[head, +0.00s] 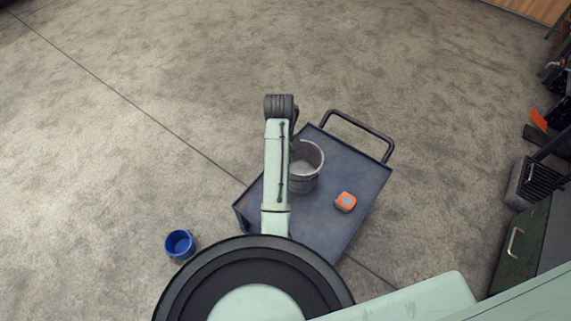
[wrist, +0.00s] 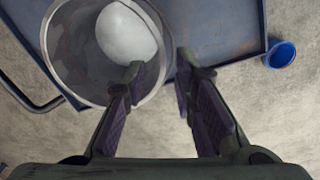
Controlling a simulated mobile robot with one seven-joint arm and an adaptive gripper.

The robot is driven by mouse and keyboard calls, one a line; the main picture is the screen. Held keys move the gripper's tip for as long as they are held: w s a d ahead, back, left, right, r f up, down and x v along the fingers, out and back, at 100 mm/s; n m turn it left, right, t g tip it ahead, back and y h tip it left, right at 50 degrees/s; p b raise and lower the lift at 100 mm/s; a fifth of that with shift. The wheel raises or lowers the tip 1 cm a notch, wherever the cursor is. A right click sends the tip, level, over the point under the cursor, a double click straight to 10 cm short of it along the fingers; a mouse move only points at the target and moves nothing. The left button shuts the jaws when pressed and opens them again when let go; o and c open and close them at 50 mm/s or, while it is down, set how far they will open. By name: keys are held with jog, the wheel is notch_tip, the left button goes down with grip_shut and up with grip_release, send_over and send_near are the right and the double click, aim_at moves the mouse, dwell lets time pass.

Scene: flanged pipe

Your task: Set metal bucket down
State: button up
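The metal bucket (head: 306,168) stands upright on the blue cart (head: 338,160), partly behind my arm in the head view. In the wrist view the bucket (wrist: 62,62) fills the upper left, its open mouth facing the camera. My gripper (wrist: 160,66) is at the bucket's rim with its fingers spread apart. The left finger overlaps the inside of the bucket and the right finger is outside the wall. A gap shows between the fingers and the wall. In the head view my gripper is mostly hidden by the arm.
A blue bucket (head: 180,244) stands on the floor left of the cart and also shows in the wrist view (wrist: 280,54). A dark green cabinet (head: 519,245) is at the right. Floor beyond the cart is clear.

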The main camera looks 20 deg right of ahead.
jog(key=shift+r, duration=0.5)
